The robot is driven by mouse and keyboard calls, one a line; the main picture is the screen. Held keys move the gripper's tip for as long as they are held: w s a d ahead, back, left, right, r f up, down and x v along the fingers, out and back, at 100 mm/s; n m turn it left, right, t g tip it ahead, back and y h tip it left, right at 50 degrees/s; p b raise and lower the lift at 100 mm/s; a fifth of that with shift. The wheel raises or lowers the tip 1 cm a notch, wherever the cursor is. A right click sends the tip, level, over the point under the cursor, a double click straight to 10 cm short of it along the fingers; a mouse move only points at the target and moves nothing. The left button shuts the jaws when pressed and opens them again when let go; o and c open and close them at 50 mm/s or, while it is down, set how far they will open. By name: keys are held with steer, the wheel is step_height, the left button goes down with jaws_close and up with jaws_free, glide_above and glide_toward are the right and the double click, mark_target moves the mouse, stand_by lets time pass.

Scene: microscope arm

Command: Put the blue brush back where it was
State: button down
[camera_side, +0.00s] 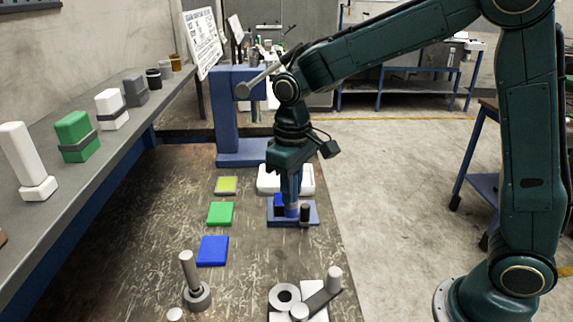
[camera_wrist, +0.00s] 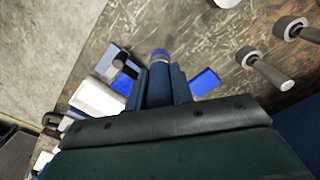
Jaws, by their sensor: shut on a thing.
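My gripper (camera_side: 291,190) points straight down over the small blue stand (camera_side: 313,219). It is shut on the blue brush (camera_side: 291,211), whose lower end shows below the fingers in the side view. In the wrist view the brush (camera_wrist: 160,54) sticks out beyond the closed fingers (camera_wrist: 160,82), with a blue band near its end. The stand (camera_wrist: 112,50) also shows there, left of the brush. The fingers hide the brush's upper part. I cannot tell whether its lower end touches the stand.
A dark post (camera_side: 305,214) and a dark blue block (camera_side: 279,203) are on the stand, close to the brush. Yellow (camera_side: 226,185), green (camera_side: 220,213) and blue (camera_side: 213,250) pads lie left. A blue press (camera_side: 227,120) stands behind.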

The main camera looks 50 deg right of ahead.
steer(key=shift+f, duration=5.75)
steer(key=shift+f, duration=0.1)
steer(key=c, duration=1.2)
jaws_free()
step_height(320, 180, up, 12)
